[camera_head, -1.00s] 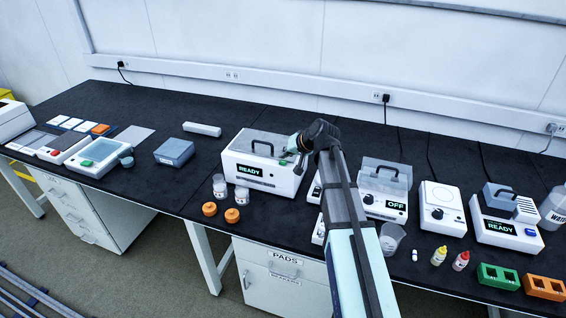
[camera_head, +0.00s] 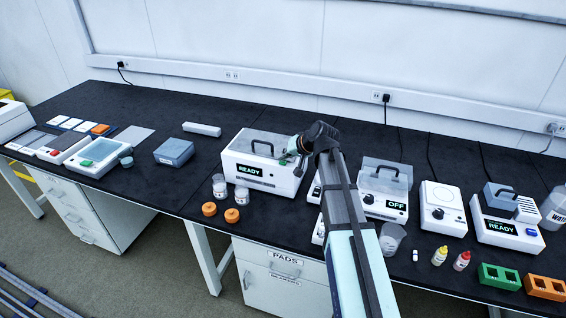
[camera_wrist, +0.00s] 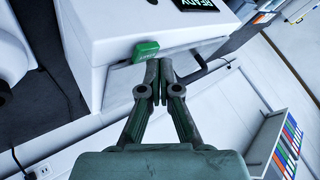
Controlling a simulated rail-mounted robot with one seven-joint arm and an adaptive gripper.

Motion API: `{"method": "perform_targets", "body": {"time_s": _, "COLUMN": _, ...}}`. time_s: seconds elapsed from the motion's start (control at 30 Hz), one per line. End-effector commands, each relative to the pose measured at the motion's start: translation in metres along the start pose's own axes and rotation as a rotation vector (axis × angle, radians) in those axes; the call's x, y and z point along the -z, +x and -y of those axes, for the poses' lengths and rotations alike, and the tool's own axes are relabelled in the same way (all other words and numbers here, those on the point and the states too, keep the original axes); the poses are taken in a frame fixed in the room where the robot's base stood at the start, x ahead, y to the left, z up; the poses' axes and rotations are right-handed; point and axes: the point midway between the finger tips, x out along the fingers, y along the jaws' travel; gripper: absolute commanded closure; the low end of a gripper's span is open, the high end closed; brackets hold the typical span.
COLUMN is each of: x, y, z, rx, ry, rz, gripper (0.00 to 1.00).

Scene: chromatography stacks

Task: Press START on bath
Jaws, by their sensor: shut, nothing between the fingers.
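A white box-shaped unit (camera_head: 262,170) with a dark lid handle and a green READY display (camera_head: 250,171) stands in the middle of the bench. In the wrist view, the unit's white face (camera_wrist: 112,28) fills the upper left, with the READY display (camera_wrist: 196,4) at the top. A green button (camera_wrist: 146,50) sticks out from it. My gripper (camera_wrist: 160,66) is shut and empty, its fingertips right beside the button's edge; whether they touch it, I cannot tell. In the head view, my gripper (camera_head: 289,157) is at the unit's right end, partly hidden by my arm.
Right of my arm stand a clear-lidded unit reading OFF (camera_head: 396,205), a white knobbed unit (camera_head: 443,208) and another READY unit (camera_head: 507,232). Two jars (camera_head: 219,187) and orange caps (camera_head: 232,215) sit in front of the middle unit.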

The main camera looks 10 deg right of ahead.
Motion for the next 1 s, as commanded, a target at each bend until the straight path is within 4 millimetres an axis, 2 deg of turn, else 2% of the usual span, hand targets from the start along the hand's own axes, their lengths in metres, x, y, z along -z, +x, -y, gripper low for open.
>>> {"method": "perform_targets", "body": {"time_s": 1.0, "x": -0.0041, "y": 0.0055, "z": -0.0041, "rx": 0.0, "ry": 0.0, "rz": 0.0, "gripper": 1.0}}
